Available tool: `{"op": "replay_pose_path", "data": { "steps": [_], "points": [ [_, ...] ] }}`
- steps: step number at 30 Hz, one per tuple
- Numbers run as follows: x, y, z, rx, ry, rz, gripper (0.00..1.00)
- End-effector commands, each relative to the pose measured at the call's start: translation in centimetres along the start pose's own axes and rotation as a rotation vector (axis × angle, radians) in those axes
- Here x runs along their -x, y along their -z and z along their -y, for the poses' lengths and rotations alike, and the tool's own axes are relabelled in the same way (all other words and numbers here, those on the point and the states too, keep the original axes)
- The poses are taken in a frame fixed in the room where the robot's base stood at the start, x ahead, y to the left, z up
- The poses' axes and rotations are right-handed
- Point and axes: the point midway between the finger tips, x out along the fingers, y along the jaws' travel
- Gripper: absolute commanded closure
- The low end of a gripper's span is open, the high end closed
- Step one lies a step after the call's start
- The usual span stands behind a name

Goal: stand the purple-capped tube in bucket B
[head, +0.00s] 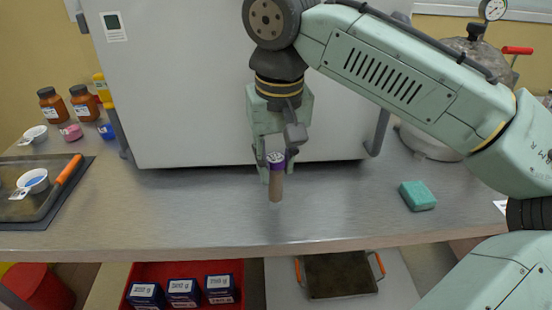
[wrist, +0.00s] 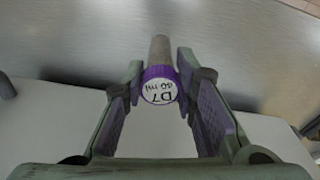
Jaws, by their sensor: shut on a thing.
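My gripper (head: 275,163) is shut on the purple-capped tube (head: 275,185) and holds it upright, cap at the top, over the bench in front of the large grey cabinet. In the wrist view the tube (wrist: 160,72) sits between the two fingers of my gripper (wrist: 160,88), and its white cap label reads "D7" and what looks like "60 ml". The tube's body is brownish. I see nothing that I can make out as bucket B in either view.
The bench (head: 330,205) is clear around the tube. A green sponge (head: 417,195) lies to the right, a metal pot (head: 440,135) behind it. A dark tray (head: 40,205), small dishes and orange-brown jars (head: 84,103) stand left. Below are a red bin with blue boxes (head: 183,290) and an orange-handled tray (head: 340,275).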

Motion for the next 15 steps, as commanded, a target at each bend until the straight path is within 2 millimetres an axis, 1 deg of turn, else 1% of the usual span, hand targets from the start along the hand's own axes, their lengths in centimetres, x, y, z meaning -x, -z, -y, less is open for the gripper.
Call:
{"op": "replay_pose_path", "data": {
  "steps": [5, 9, 10, 15],
  "points": [
    [-0.01, 0.0, 0.01, 0.0, 0.0, 0.0, 1.0],
    [-0.43, -0.04, 0.01, 0.0, 0.001, -0.001, 1.0],
    [-0.38, -0.03, 0.0, 0.0, 0.0, -0.001, 0.73],
    [-0.35, -0.04, -0.01, -0.001, 0.0, -0.001, 0.61]
  ]
}}
